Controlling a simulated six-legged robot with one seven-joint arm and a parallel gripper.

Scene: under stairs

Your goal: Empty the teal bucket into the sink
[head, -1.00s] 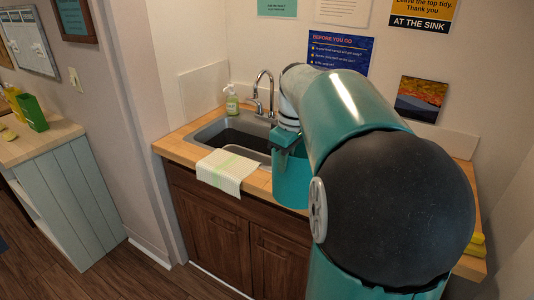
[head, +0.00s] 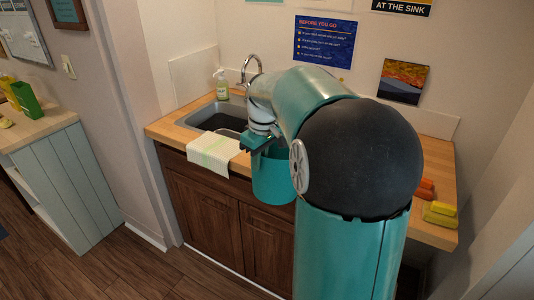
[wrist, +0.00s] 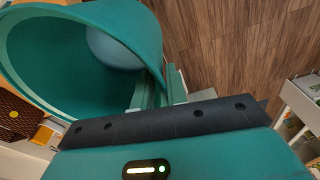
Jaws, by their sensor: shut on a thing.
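The teal bucket (head: 272,180) hangs from my gripper (head: 262,143) in front of the counter's front edge, right of the towel, and looks roughly upright in the head view. My gripper is shut on the bucket's rim. In the wrist view the bucket (wrist: 45,60) fills the upper left with its mouth open to view. A pale blue rounded thing (wrist: 112,48) shows inside it; I cannot tell exactly what it is. The grey sink (head: 212,117) is set in the counter, behind and left of the bucket. Its far right part is hidden by my arm.
A white and green towel (head: 213,151) hangs over the counter front. A soap bottle (head: 221,85) and tap (head: 247,72) stand behind the sink. Yellow (head: 440,212) and orange (head: 424,190) things lie at the counter's right end. Bare floor lies front left.

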